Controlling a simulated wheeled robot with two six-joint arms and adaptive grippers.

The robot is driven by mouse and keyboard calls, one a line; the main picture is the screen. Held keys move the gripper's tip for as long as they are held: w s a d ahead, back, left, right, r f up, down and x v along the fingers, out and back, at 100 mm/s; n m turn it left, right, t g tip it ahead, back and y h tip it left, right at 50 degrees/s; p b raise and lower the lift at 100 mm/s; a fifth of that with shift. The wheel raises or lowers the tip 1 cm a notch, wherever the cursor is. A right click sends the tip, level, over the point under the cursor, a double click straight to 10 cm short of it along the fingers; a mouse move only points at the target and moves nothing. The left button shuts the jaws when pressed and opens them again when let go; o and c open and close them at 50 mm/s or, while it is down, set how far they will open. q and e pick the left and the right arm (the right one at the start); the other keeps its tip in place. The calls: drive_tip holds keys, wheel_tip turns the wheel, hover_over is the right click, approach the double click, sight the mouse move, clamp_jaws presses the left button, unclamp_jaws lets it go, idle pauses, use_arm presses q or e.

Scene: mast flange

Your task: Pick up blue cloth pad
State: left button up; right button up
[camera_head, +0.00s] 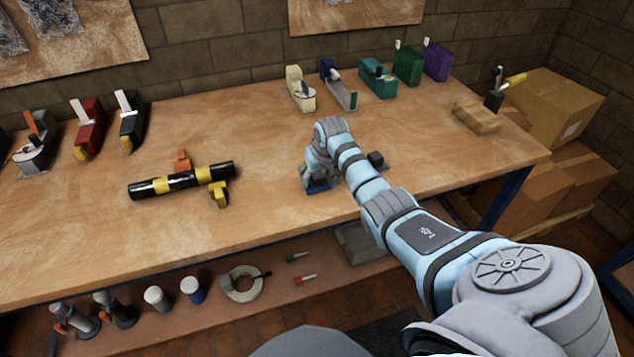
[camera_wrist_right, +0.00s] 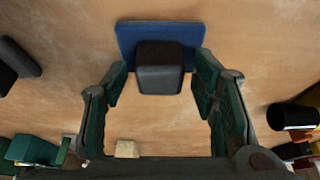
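The blue cloth pad (camera_wrist_right: 160,33) lies flat on the wooden bench, at the top middle of the right wrist view. A dark rounded block (camera_wrist_right: 160,72) overlaps its near edge; I cannot tell whether it is part of the pad. My right gripper (camera_wrist_right: 161,68) is open, its green-lined fingers on either side of the dark block with gaps showing. In the head view, the blue pad (camera_head: 319,188) shows only as a strip under my right gripper (camera_head: 316,177), which hides most of it. My left gripper is not in view.
A black-and-yellow cylinder (camera_head: 181,180) with clamps lies to the left on the bench (camera_head: 95,225). A small dark block (camera_head: 376,159) sits just right of my gripper. The bench's front edge is near.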

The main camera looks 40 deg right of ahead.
sight(317, 173)
drive_tip(key=c, duration=1)
drive_tip(key=shift+o, duration=0.2)
drive_tip(key=shift+r, duration=0.1)
wheel_tip(317, 173, up, 20)
drive_tip(key=p, duration=0.3)
drive_tip(key=o, duration=0.4)
drive_tip(key=shift+c, duration=1.4)
